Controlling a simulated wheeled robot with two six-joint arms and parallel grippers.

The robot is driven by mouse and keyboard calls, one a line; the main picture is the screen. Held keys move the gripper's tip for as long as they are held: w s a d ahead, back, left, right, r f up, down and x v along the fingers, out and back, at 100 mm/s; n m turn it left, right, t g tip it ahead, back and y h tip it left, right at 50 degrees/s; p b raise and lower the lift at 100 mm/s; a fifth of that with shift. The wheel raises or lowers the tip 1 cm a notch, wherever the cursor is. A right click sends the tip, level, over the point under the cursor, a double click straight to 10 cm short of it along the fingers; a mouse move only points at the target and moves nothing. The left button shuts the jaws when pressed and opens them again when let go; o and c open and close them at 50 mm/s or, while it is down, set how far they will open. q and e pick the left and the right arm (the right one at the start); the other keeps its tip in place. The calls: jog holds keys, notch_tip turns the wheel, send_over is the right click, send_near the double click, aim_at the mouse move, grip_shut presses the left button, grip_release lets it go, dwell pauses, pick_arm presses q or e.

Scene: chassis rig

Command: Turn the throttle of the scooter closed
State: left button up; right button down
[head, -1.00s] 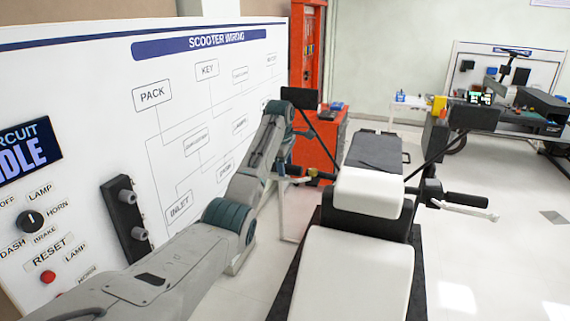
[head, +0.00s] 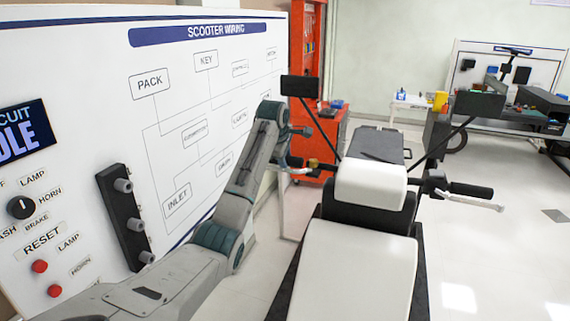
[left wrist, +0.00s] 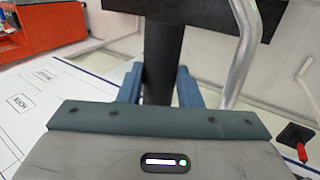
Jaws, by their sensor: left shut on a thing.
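The scooter (head: 372,186) has a white and black body and a handlebar across its far part. Its throttle, a black cylindrical grip, stands between my left gripper's two blue fingers in the left wrist view (left wrist: 163,60). My left gripper (left wrist: 160,88) is shut on this grip. In the head view my left gripper (head: 292,158) is at the left end of the handlebar, and my arm partly hides the grip. A silver brake lever (left wrist: 243,50) runs close beside the grip. The other handlebar grip (head: 471,190) is free on the right. My right gripper is not seen.
A white scooter wiring board (head: 105,110) with knobs and buttons stands along the left, close to my left arm. A red tool cabinet (head: 340,135) stands behind the handlebar. A workbench (head: 520,118) is at the back right. The floor on the right is clear.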

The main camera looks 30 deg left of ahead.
pick_arm(q)
jog(key=t+b, duration=0.2)
jog(key=b, duration=0.1)
jog(key=shift+s+f, duration=0.2)
jog(key=shift+f, duration=0.15)
jog(key=shift+r+t+y+b, duration=0.15)
jog(key=shift+t+y+b, duration=0.25)
jog(key=shift+t, duration=0.2)
jog(key=o, duration=1)
jog(key=shift+c, duration=0.2)
jog(key=shift+d, duration=0.1)
